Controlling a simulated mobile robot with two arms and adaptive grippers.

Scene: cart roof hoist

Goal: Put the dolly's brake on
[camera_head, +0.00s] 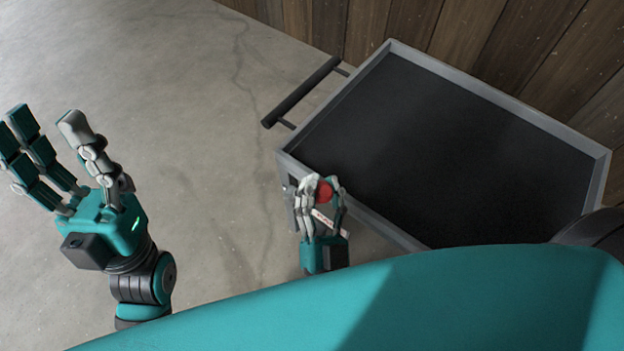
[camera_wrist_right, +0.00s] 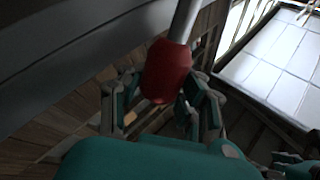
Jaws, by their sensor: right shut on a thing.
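The dolly (camera_head: 335,119) is a grey-rimmed cart with a black deck and a dark push bar (camera_head: 302,91) at its left end. A red brake knob (camera_head: 324,191) shows at the dolly's near left corner. My right gripper (camera_head: 322,186) is shut on this knob, its fingers around it. In the right wrist view the red knob (camera_wrist_right: 167,72) sits on a grey rod between the fingers of my right gripper (camera_wrist_right: 160,98). The fingers hide part of the lever. My left gripper (camera_head: 62,128) is open and empty over the floor at the left.
A wooden plank wall (camera_head: 440,28) stands behind the dolly. The concrete floor (camera_head: 200,120) left of the dolly is clear. The dolly's deck is empty.

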